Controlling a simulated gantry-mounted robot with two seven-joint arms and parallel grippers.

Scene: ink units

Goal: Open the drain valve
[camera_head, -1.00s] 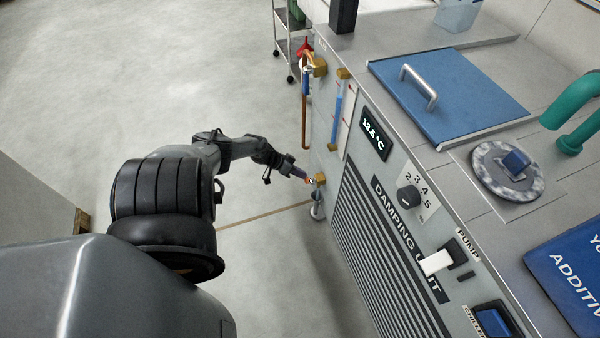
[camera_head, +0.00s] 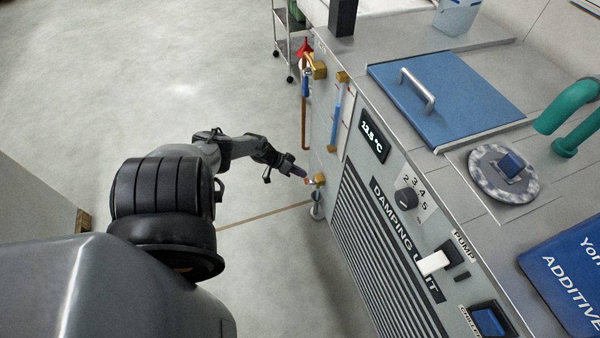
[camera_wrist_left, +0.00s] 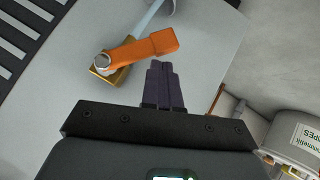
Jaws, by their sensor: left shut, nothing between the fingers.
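The drain valve has a brass body (camera_head: 320,179) low on the front of the grey damping unit, with a spout below it. In the left wrist view the brass body (camera_wrist_left: 108,74) carries an orange lever (camera_wrist_left: 148,49), which points right and slightly up across the picture. My left gripper (camera_head: 304,172) is beside the lever in the head view. In the wrist view its dark fingers (camera_wrist_left: 160,68) are shut together and empty, with their tips close below the lever's free end. I cannot tell if they touch it. My right gripper is not in view.
Above the valve on the unit's front are a blue sight tube (camera_head: 337,114) and a copper pipe (camera_head: 304,120). A vent grille (camera_head: 365,240) lies right of the valve. A wheeled cart (camera_head: 287,50) stands behind. The floor left of the unit is clear.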

